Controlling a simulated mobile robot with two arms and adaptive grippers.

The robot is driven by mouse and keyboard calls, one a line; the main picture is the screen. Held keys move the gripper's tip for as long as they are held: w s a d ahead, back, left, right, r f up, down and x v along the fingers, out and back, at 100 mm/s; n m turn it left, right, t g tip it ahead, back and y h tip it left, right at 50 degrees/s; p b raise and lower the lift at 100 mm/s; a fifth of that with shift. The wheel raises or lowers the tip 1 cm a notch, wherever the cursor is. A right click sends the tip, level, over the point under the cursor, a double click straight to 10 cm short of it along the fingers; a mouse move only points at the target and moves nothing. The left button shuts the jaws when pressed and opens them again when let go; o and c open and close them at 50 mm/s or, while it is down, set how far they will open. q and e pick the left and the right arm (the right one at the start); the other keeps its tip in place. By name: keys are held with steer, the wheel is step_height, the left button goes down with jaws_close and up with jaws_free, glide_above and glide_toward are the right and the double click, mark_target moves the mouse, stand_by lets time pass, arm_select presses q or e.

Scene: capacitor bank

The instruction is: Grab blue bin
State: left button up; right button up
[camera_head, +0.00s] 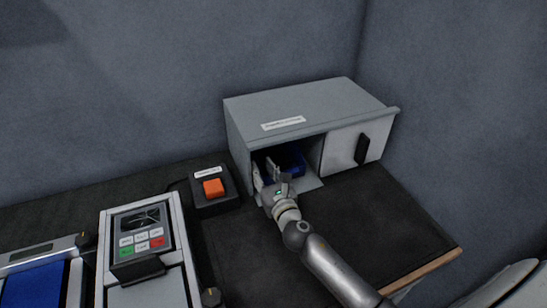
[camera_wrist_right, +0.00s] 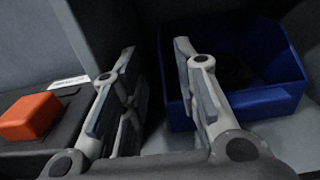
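The blue bin (camera_head: 291,164) sits inside the open left compartment of a grey cabinet (camera_head: 310,108). In the right wrist view the bin (camera_wrist_right: 276,101) is an open-topped box at the right. My right gripper (camera_head: 268,172) is at the compartment's opening, in front of the bin and to its left. Its fingers (camera_wrist_right: 155,48) are apart with nothing clasped. I cannot tell whether the finger touches the bin. My left gripper is not in view.
A white door (camera_head: 341,148) with a black handle stands at the cabinet's right. An orange button (camera_head: 213,187) on a black box is left of the cabinet. A keypad device (camera_head: 143,236) stands further left. The dark worktop (camera_head: 365,218) is clear at the right.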

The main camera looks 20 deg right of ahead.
mark_target(256, 155)
steer(key=shift+w, duration=0.7)
steer(key=w, duration=0.4)
steer(key=shift+w+d, duration=0.2)
steer(key=shift+w, duration=0.05)
steer(key=shift+w+f, duration=0.1)
steer(key=shift+w, duration=0.2)
steer(key=shift+s, duration=0.1)
steer(key=shift+c, duration=0.2)
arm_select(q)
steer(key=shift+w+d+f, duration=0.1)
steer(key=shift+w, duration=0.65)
arm_select(e)
jaws_close()
